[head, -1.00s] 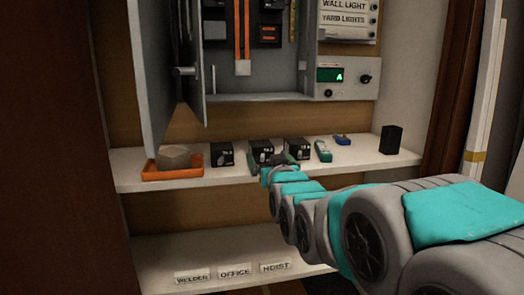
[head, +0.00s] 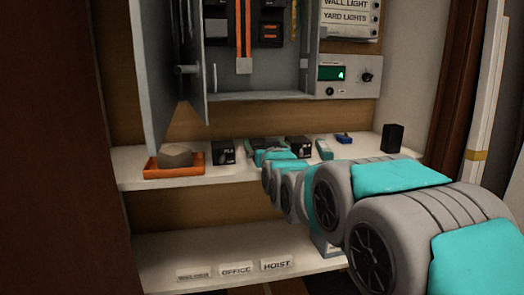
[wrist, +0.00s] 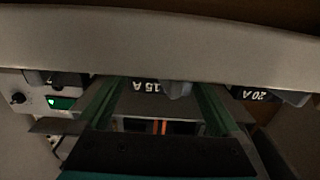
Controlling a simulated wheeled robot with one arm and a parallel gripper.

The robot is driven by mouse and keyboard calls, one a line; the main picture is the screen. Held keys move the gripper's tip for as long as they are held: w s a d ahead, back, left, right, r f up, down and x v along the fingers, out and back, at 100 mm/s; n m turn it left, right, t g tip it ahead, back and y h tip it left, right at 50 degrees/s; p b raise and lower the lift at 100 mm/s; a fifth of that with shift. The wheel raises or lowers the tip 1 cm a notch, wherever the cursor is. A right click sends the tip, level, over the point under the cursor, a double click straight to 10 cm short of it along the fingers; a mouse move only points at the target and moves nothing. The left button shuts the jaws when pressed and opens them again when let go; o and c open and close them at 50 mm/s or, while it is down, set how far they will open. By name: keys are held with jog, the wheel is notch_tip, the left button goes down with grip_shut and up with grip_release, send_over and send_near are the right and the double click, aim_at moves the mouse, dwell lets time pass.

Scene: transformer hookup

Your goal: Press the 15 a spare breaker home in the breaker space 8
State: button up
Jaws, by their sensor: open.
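The 15 A spare breaker (wrist: 146,87) is a black block whose label appears upside down in the wrist view. It stands on the shelf between my gripper's two green fingers. My gripper (wrist: 157,92) is open around it, with gaps showing on both sides. In the head view my gripper (head: 262,151) is at the middle of the shelf and mostly hides this breaker. The open grey breaker panel (head: 258,75) is above the shelf, with orange bars and a few black breakers. I cannot make out which slot is space 8.
A 20 A breaker (wrist: 262,95) stands beside one finger; another black breaker (head: 298,147) stands to the right. An orange tray (head: 157,170) with a grey lump, a teal item (head: 324,149), a blue item (head: 344,140) and a black block (head: 394,138) share the shelf. The panel door (head: 165,70) hangs open.

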jog(key=shift+c, duration=0.2)
jog(key=c, duration=1.3)
